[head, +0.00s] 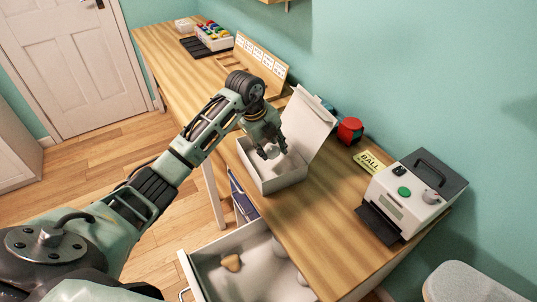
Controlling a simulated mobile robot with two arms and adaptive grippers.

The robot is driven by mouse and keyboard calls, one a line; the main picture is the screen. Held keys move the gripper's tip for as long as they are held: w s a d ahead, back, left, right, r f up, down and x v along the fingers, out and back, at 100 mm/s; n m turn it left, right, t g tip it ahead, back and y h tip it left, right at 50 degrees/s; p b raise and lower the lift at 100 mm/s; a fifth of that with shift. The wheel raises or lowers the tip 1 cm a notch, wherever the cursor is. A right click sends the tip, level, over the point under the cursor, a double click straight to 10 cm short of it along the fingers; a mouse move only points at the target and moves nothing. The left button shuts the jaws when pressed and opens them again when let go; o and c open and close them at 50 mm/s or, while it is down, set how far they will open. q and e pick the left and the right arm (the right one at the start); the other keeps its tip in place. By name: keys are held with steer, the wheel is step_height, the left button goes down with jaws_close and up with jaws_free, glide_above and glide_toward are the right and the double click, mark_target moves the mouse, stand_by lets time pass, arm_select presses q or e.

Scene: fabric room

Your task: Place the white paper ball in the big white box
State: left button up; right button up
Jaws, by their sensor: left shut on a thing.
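The big white box (279,183) stands on the wooden table with its lid (307,122) raised at the back. My left arm reaches in from the left. Its gripper (271,152) points down over the box opening, shut on a small white paper ball (272,151). The ball shows between the fingertips, partly hidden by them, at about the height of the box rim. I cannot tell whether it touches the box. My right gripper is not in view.
An open drawer (213,254) below the table holds a tan lump (231,263). A white machine (404,196) with a green button, a yellow "BALL" sign (369,162) and a red object (350,130) stand to the right. A wooden rack (261,63) stands behind.

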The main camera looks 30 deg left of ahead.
mark_target(269, 157)
arm_select(q)
steer(key=shift+w+a+f, duration=0.1)
steer(key=shift+a+f, duration=0.15)
steer(key=shift+f, duration=0.15)
steer(key=shift+f+p, duration=0.4)
steer(key=shift+f, duration=1.4)
steer(key=shift+f, duration=0.1)
steer(key=o, duration=0.7)
steer(key=b+v, duration=0.1)
steer(key=v, duration=1.1)
